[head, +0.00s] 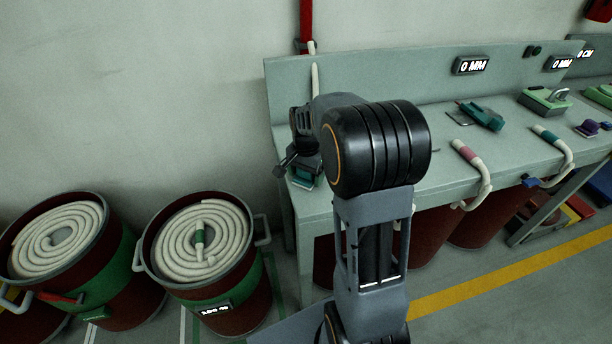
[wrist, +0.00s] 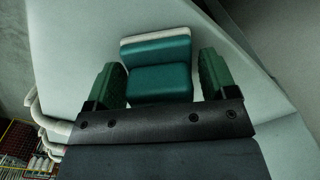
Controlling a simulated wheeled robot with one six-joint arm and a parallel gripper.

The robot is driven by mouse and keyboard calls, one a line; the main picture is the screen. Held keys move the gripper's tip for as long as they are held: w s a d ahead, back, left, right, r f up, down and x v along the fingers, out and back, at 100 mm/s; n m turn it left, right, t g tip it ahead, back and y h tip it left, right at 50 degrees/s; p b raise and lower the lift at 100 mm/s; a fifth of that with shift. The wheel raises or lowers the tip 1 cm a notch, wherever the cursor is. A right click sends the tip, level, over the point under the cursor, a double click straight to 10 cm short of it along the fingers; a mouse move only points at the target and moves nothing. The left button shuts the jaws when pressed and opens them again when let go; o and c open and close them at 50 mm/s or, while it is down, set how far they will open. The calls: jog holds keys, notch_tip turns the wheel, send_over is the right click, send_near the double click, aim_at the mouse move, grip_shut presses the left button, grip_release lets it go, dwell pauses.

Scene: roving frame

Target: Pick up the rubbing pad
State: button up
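A teal block with a white strip along its far edge, which looks like the rubbing pad (wrist: 160,82), lies on the pale bench top in the wrist view. My gripper (wrist: 160,72) is open, with one green finger on each side of the pad.
The grey-green bench (head: 335,205) has a back panel with displays. A teal tool (head: 483,116), a hose with a pink band (head: 466,152) and a hose with a green band (head: 549,137) lie farther right. Drums with coiled rope (head: 203,240) stand on the floor left of the bench.

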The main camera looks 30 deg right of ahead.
jog(key=c, duration=0.7)
jog(key=shift+c, duration=0.2)
jog(key=shift+r, duration=0.1)
jog(key=shift+r, duration=0.6)
jog(key=s+a+r+b, duration=0.2)
jog(key=s+a+r, duration=0.5)
jog(key=s+r, duration=0.4)
jog(key=shift+s+r, duration=0.3)
jog(key=shift+s, duration=0.3)
